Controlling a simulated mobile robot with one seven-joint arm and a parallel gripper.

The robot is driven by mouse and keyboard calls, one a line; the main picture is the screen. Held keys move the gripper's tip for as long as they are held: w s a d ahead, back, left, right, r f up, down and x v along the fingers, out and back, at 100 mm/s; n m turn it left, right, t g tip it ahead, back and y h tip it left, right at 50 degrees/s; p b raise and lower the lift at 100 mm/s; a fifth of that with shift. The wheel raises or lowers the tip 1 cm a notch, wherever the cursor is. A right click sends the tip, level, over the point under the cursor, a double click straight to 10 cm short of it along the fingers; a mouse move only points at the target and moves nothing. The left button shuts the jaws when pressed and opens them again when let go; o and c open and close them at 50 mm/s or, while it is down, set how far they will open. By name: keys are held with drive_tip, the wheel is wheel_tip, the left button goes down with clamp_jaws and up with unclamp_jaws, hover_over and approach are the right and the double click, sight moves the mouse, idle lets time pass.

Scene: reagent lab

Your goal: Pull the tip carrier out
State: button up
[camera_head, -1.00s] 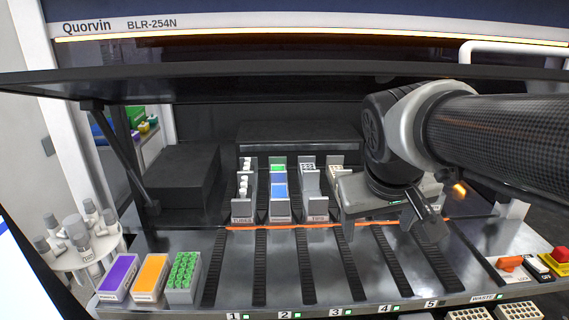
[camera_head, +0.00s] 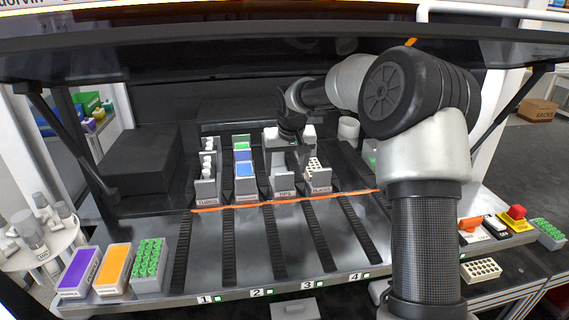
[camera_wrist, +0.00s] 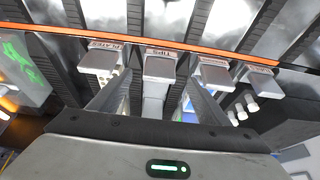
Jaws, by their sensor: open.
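The tip carrier (camera_head: 283,183), with a TIPS label on its front, stands in the deck row between the reagent carrier and the plate carrier. In the wrist view the tip carrier's front block (camera_wrist: 160,69) is in the middle, just behind the orange line. My gripper (camera_head: 290,150) reaches over the tip carrier and partly hides it in the head view. In the wrist view my gripper (camera_wrist: 156,92) is open, with one finger on each side of the tip carrier. I cannot tell whether either finger touches it.
The plate carrier (camera_head: 317,178) and a blue-topped carrier (camera_head: 246,180) stand close on either side. The tube carrier (camera_head: 207,185) is farther left. An orange strip (camera_head: 240,206) crosses the deck in front. The dark tracks before it are clear. The raised hood edge (camera_head: 230,45) hangs above.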

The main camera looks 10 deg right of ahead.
sight(285, 181)
drive_tip(key=shift+s, duration=0.1)
drive_tip(key=x, duration=0.7)
drive_tip(key=shift+f+p, duration=0.2)
drive_tip(key=shift+p, duration=0.1)
drive_tip(key=c, duration=1.4)
